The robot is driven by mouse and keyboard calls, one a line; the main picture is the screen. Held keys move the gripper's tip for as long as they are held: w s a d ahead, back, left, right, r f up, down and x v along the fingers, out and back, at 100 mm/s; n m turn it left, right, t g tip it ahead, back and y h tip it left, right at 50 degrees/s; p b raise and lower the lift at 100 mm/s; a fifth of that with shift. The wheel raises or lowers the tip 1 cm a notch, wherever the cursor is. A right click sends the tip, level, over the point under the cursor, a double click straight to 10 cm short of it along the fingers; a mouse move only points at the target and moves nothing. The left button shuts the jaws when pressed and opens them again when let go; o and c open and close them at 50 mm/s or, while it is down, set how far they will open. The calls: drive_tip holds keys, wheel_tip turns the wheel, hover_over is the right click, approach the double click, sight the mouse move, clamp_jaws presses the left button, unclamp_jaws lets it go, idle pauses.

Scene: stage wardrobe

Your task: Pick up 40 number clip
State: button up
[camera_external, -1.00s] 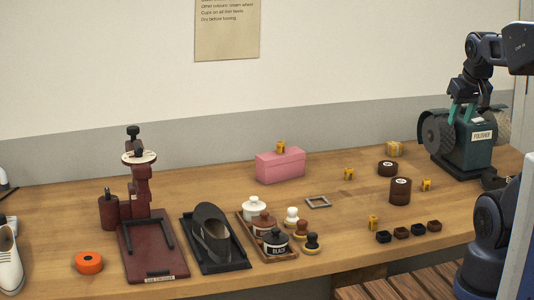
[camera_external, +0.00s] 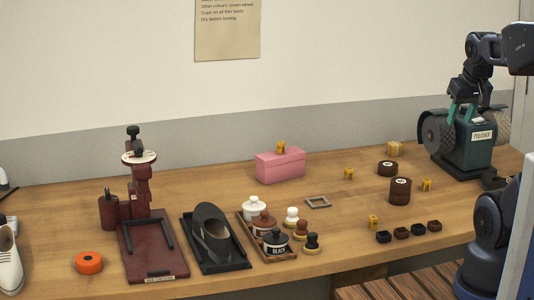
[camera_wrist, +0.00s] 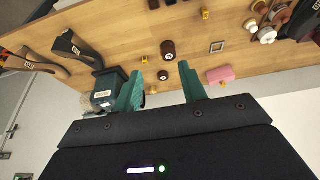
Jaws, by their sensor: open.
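Several small yellow clips are spread about. One sits on the pink box (camera_external: 280,147), one lies right of the frame (camera_external: 349,173), one is right of the stacked tins (camera_external: 426,185), and one is near the front edge (camera_external: 373,222). Their numbers are too small to read, so I cannot tell which is 40. My gripper (camera_external: 462,112) is open and empty, in front of the polisher in the external view. In the wrist view its teal fingers (camera_wrist: 161,90) are spread apart, with a yellow clip (camera_wrist: 144,60) beyond the left finger.
The green polisher (camera_external: 470,148) stands at the right. Stacked brown tins (camera_external: 400,191), a single tin (camera_external: 387,169), a yellowish block (camera_external: 395,149) and dark small blocks (camera_external: 402,233) surround the clips. The pink box (camera_external: 280,168) is at the back. Bare wood lies between them.

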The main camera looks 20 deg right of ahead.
drive_tip(key=m+g+h, duration=0.5)
drive_tip(key=m, duration=1.3)
hover_over(348, 169)
drive_tip(key=a, duration=0.4)
wheel_tip(348, 169, down, 23)
drive_tip(key=x, duration=1.1)
drive_tip(key=shift+w+a, duration=0.15)
drive_tip(key=shift+w, duration=0.05)
drive_tip(key=shift+y, duration=0.3)
drive_tip(key=shift+c, duration=0.2)
clamp_jaws()
